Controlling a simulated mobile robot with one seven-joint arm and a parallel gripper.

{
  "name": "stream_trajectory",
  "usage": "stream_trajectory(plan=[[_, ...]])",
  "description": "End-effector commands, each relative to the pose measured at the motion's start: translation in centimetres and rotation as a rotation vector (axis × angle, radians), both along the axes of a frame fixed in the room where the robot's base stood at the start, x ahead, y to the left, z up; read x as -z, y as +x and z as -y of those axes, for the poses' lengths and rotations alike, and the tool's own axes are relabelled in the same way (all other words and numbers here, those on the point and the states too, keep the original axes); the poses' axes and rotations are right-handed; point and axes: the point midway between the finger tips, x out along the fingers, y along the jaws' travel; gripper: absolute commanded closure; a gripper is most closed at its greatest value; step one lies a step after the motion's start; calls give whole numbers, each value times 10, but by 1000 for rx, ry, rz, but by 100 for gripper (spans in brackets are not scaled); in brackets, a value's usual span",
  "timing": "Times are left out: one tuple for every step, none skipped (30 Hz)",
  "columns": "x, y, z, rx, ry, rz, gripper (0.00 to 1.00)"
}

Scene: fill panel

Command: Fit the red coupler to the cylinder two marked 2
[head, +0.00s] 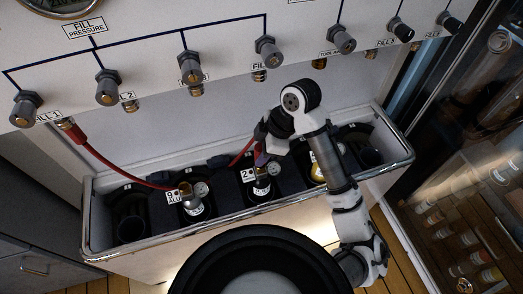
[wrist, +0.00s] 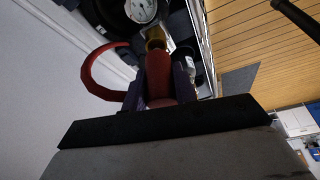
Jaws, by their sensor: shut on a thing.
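The red coupler (wrist: 158,75) is between the two dark purple fingers of my gripper (wrist: 160,85) in the wrist view. My gripper is shut on it. A brass fitting (wrist: 155,40) lies right at the coupler's far end; I cannot tell whether they are joined or only close. In the head view my gripper (head: 261,160) is just above the dark cylinder two (head: 262,188), beside its white tag marked 2 (head: 246,175). A red hose (wrist: 92,75) curves left from the coupler.
The cylinders stand in a trough with a metal rail (head: 180,229). Another red hose (head: 110,170) runs from the panel to the cylinder marked 9 (head: 196,208) on the left. Valve knobs (head: 190,68) line the panel above.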

Motion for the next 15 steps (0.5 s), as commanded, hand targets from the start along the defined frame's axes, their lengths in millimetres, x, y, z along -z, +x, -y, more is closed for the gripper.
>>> stream_trajectory(plan=[[3,0,0,0,0,0,97],[3,0,0,0,0,0,97],[4,0,0,0,0,0,97],[5,0,0,0,0,0,97],[6,0,0,0,0,0,97],[7,0,0,0,0,0,97],[8,0,0,0,0,0,97],[8,0,0,0,0,0,97],[9,0,0,0,0,0,97],[10,0,0,0,0,0,97],[11,0,0,0,0,0,97],[12,0,0,0,0,0,97],[13,0,0,0,0,0,97],[13,0,0,0,0,0,97],[14,0,0,0,0,0,97]])
